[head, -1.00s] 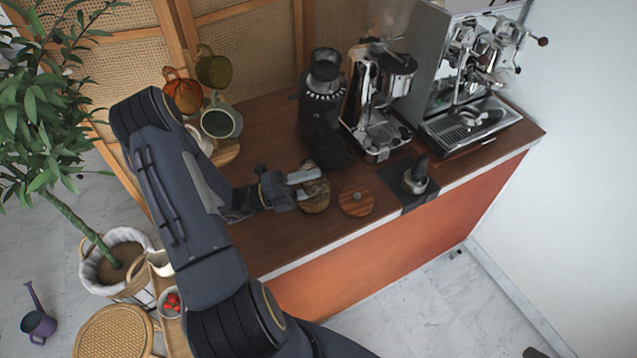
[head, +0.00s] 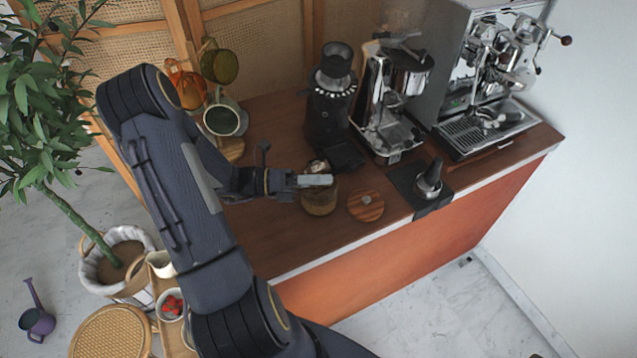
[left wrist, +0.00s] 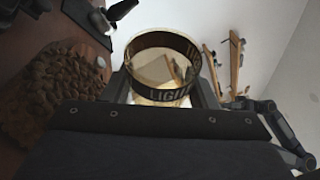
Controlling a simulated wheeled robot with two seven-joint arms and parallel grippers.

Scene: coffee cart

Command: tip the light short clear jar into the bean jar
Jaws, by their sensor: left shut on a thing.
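My left gripper (head: 316,181) is shut on a short clear jar, which shows best in the left wrist view (left wrist: 166,92) with a dark band lettered "LIGHT". In the head view the clear jar (head: 317,165) is mostly hidden by the fingers. The bean jar (head: 320,203) stands on the counter just below the fingers. Brown beans (left wrist: 50,95) show large at the left of the wrist view. The held jar looks tilted above or beside the bean jar's mouth. I cannot tell how much it holds. My right gripper is not seen.
A round wooden lid (head: 365,206) lies right of the bean jar. A tamper (head: 430,178) stands on a dark mat. A black grinder (head: 332,105) stands behind, with coffee machines to the right. Mugs (head: 224,118) hang at the left. The counter's front left is clear.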

